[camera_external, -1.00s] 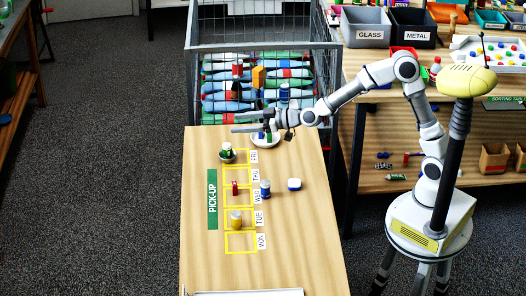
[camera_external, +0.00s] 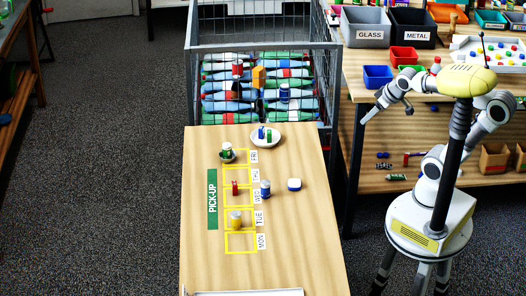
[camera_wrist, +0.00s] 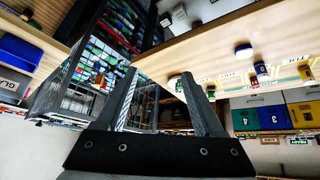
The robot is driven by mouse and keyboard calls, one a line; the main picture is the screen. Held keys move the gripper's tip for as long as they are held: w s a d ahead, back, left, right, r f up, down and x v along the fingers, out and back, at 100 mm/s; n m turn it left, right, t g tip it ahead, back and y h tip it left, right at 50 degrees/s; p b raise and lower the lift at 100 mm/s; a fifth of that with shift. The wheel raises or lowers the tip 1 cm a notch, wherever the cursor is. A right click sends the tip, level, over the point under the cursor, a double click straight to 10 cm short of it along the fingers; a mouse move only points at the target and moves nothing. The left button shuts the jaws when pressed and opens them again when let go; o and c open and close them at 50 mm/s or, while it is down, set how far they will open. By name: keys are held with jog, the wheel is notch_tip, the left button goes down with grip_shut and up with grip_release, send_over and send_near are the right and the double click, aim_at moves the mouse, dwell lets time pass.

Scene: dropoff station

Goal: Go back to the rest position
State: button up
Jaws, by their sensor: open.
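My gripper (camera_external: 374,116) is open and empty. In the external view it hangs in the air between the pick-up table (camera_external: 318,240) and the sorting table on the right, with my arm folded back toward my base. In the wrist view my gripper (camera_wrist: 160,78) shows two spread fingers with nothing between them. The wrist view is tilted, with the pick-up table (camera_wrist: 205,48) across its upper right.
A white plate (camera_external: 277,143) with small items stands at the pick-up table's far end. A blue-and-white item (camera_external: 294,184) and several containers stand nearer. A wire cage (camera_external: 262,47) of bottles is behind. A blue bin (camera_external: 378,76) on the sorting table is close to my gripper.

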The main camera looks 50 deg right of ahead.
jog(key=s+d+f+m+g, duration=0.1)
jog(key=s+d+f, duration=0.15)
jog(key=s, duration=0.35)
notch_tip(320, 180, up, 13)
jog(key=p, duration=1.2)
jog(key=shift+w+a+p, duration=0.2)
jog(key=shift+w+p, duration=0.1)
jog(key=shift+w, duration=0.05)
